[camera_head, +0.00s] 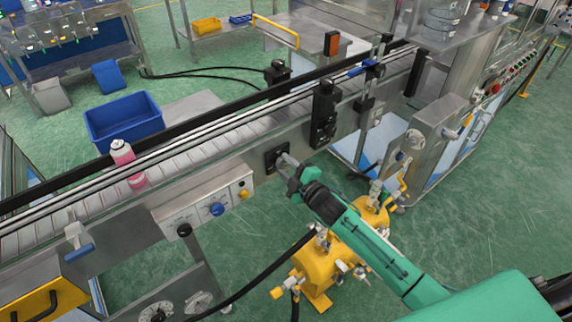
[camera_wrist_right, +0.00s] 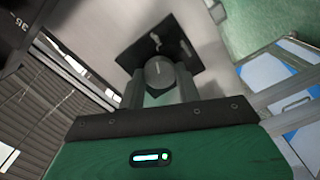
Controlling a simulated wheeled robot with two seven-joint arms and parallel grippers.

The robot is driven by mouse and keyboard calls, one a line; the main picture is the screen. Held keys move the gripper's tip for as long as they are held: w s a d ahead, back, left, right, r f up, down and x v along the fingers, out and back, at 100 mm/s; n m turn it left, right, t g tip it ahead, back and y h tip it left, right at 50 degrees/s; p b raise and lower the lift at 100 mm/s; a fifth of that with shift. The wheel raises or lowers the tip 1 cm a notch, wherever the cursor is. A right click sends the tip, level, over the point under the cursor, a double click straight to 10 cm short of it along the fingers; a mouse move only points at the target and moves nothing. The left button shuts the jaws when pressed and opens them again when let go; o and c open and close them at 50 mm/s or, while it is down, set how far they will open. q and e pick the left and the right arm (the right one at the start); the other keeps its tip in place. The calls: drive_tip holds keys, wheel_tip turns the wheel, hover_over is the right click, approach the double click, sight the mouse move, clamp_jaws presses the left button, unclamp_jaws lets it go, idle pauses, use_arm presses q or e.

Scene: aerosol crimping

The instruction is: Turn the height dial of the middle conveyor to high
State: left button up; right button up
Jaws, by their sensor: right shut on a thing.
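The middle conveyor (camera_head: 190,150) runs diagonally across the head view. A black square plate (camera_head: 270,165) with a dial is on its front side; I take this as the height dial. In the right wrist view, the round grey dial knob (camera_wrist_right: 160,71) stands in front of the dark plate (camera_wrist_right: 187,57). My right gripper (camera_head: 287,162) reaches it from the front right. Its two fingers (camera_wrist_right: 160,84) are shut on either side of the knob. The fingers cover part of the dial in the head view, and its setting is not readable. My left gripper is not in view.
A control box (camera_head: 180,212) with a blue knob (camera_head: 217,209) is left of the dial. A pink-and-white can (camera_head: 125,160) stands on the belt. Yellow equipment (camera_head: 335,258) is below my right arm. A black unit (camera_head: 324,115) is right of the dial.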

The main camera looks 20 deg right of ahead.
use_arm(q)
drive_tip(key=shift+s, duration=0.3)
use_arm(e)
drive_tip(key=shift+m, duration=0.3)
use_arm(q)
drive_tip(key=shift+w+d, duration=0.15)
use_arm(e)
drive_tip(key=o, duration=1)
drive_tip(key=shift+c, duration=0.2)
drive_tip(key=shift+s+d, duration=0.1)
drive_tip(key=shift+s, duration=0.1)
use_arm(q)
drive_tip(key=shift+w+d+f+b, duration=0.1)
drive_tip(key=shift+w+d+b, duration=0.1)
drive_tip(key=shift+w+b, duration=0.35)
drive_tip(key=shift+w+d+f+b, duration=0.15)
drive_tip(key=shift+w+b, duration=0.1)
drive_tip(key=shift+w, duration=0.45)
use_arm(e)
drive_tip(key=v, duration=1.3)
drive_tip(key=shift+s, duration=0.2)
